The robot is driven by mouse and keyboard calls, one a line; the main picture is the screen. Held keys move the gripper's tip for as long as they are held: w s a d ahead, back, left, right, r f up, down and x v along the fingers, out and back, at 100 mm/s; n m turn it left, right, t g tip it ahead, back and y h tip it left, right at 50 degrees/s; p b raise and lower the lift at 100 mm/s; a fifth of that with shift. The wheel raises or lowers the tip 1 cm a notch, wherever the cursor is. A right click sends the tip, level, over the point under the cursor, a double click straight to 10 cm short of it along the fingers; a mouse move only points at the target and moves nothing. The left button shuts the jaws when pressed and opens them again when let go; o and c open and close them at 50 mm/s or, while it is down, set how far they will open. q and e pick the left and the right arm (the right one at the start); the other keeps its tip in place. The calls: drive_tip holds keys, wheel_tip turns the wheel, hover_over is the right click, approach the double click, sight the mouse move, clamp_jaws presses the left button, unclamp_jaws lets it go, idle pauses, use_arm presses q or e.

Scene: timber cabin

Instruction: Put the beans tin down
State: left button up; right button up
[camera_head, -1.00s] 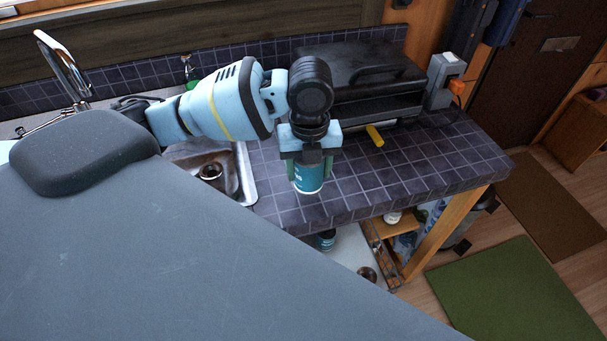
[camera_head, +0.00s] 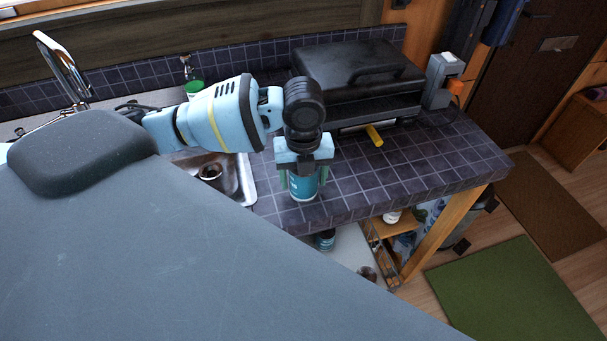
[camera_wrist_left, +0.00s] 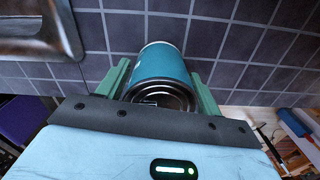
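The beans tin (camera_head: 303,188) is teal with a bare metal end. It stands upright on the dark tiled counter (camera_head: 375,180), near the front edge and to the right of the sink. My left gripper (camera_head: 302,182) points down over it, with a green finger on each side. In the left wrist view the tin (camera_wrist_left: 160,65) is between the fingers (camera_wrist_left: 160,82), with narrow gaps showing beside it, so the gripper looks open around it. My right gripper is not in view.
A metal sink (camera_head: 238,180) is left of the tin. A black grill (camera_head: 355,80) with a yellow-tipped handle (camera_head: 374,136) stands behind it. A grey device (camera_head: 443,82) is at the back right. The counter's right part is clear. Another tin (camera_head: 325,240) is on the shelf below.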

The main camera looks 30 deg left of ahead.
use_arm(q)
drive_tip(key=shift+o, duration=0.9)
wheel_tip(320, 180, up, 12)
drive_tip(key=shift+r+p, duration=0.15)
drive_tip(key=shift+p, duration=0.2)
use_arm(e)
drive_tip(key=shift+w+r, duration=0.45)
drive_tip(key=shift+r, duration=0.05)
